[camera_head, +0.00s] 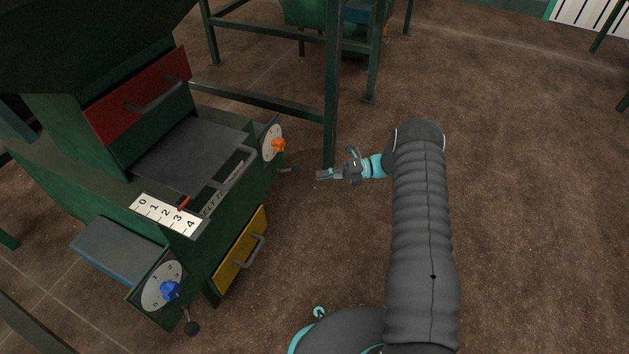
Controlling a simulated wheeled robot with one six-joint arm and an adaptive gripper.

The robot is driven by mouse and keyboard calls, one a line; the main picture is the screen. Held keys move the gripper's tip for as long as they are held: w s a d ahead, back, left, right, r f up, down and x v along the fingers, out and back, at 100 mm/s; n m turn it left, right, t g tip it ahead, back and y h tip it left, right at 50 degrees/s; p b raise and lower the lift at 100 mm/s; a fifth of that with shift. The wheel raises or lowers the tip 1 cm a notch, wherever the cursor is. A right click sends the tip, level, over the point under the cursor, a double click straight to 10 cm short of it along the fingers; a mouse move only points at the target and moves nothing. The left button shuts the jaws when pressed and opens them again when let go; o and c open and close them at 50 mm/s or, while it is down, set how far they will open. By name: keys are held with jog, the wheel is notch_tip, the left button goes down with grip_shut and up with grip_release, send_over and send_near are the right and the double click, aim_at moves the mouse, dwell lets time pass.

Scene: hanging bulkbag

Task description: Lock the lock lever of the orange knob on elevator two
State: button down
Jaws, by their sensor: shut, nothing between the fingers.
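The orange knob (278,146) sits on a round pale dial (268,143) at the far right corner of the green machine. A small dark lever with a ball end (295,169) sticks out just below that dial, to the right. My gripper (320,175) is to the right of this lever, pointing left at it. It is shut and empty, and a small gap seems to lie between the fingertips and the ball end. No label naming elevator two can be read.
A blue knob (170,290) with its own dial and ball lever (191,328) is at the near corner. A red drawer (139,96), yellow drawer (240,250) and numbered scale (166,215) are on the machine. A green post (332,90) stands behind my gripper. Floor at right is clear.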

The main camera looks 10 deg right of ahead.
jog(key=shift+w+d+r, duration=0.1)
jog(key=shift+w+d, duration=0.5)
jog(key=shift+d, duration=0.25)
jog(key=shift+w+d, duration=0.6)
jog(key=shift+d, duration=0.25)
